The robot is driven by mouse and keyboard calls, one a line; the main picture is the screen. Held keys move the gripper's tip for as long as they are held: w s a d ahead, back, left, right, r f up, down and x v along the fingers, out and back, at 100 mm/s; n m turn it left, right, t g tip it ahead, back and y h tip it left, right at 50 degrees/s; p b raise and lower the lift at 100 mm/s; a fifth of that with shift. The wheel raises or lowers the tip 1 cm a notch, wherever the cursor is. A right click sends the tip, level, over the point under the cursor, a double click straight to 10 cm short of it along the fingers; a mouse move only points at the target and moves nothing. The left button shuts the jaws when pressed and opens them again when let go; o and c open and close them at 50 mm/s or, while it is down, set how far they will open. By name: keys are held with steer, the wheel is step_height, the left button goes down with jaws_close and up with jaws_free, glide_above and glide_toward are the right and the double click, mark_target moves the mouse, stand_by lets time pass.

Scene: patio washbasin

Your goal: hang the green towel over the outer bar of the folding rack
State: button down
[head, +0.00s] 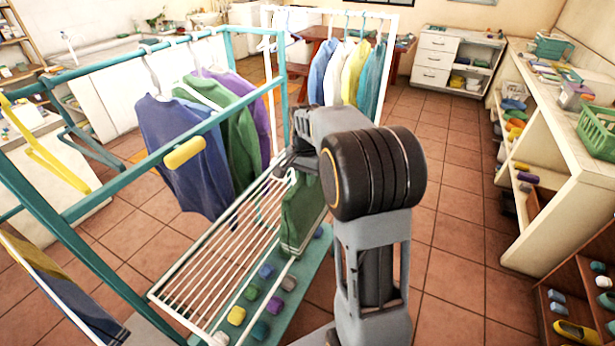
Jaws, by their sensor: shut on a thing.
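The green towel (302,215) hangs down below my gripper (291,170), at the right-hand outer side of the folding rack. My gripper is shut on the towel's upper end. The folding rack (205,268) has several white parallel bars and stands low at the centre left. The towel's lower edge hangs close to the rack's outer bar (258,290). I cannot tell whether it touches or lies over that bar. My own arm hides part of the towel's right side and the floor behind it.
A teal clothes frame (110,188) with hung blue, green and purple garments stands over the rack's left side. Several coloured blocks (236,316) lie on a teal shelf beneath the rack. A white garment rail (330,12) stands behind. Tiled floor to the right is clear up to the counter (545,150).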

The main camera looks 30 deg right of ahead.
steer(key=shift+f, duration=0.1)
step_height(320, 180, down, 28)
steer(key=b, duration=1.9)
steer(key=shift+f, duration=0.1)
steer(key=c, duration=0.9)
jaws_free()
step_height(320, 180, up, 9)
steer(key=p, duration=0.7)
